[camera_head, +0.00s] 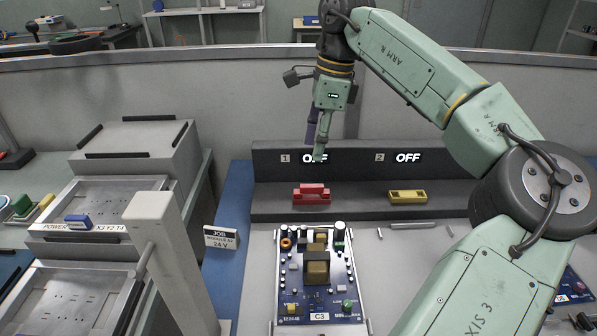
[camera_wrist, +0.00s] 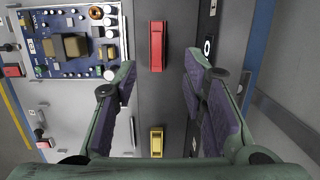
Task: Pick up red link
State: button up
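The red link (camera_head: 312,193) sits on the dark ledge under the marking "1 OFF" in the head view. In the wrist view the red link (camera_wrist: 157,46) lies at top centre, ahead of the fingers and slightly left of the middle of the gap. My gripper (camera_head: 318,150) hangs above and behind the red link in the head view, apart from it. In the wrist view my gripper (camera_wrist: 160,88) has its purple-padded fingers spread wide with nothing between the tips.
A yellow link (camera_head: 407,196) sits on the same ledge under "2 OFF", and shows in the wrist view (camera_wrist: 156,142). A blue circuit board (camera_head: 290,298) lies in front of the ledge. A grey upright post (camera_head: 165,250) and a "JOB" sign (camera_head: 221,237) stand to the left.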

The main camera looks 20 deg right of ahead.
send_over(313, 185)
jog(key=f, duration=0.5)
jog(key=shift+w+d+f, duration=0.1)
jog(key=shift+w+d, duration=0.1)
jog(key=shift+d, duration=0.05)
jog(key=shift+s+a+f+p, duration=0.15)
jog(key=shift+f+p, duration=0.35)
jog(key=shift+f, duration=0.85)
jog(key=shift+s+a+f+p, duration=0.15)
jog(key=shift+f+p, duration=0.35)
jog(key=shift+f, duration=0.8)
jog(key=shift+c, duration=0.5)
grip_shut()
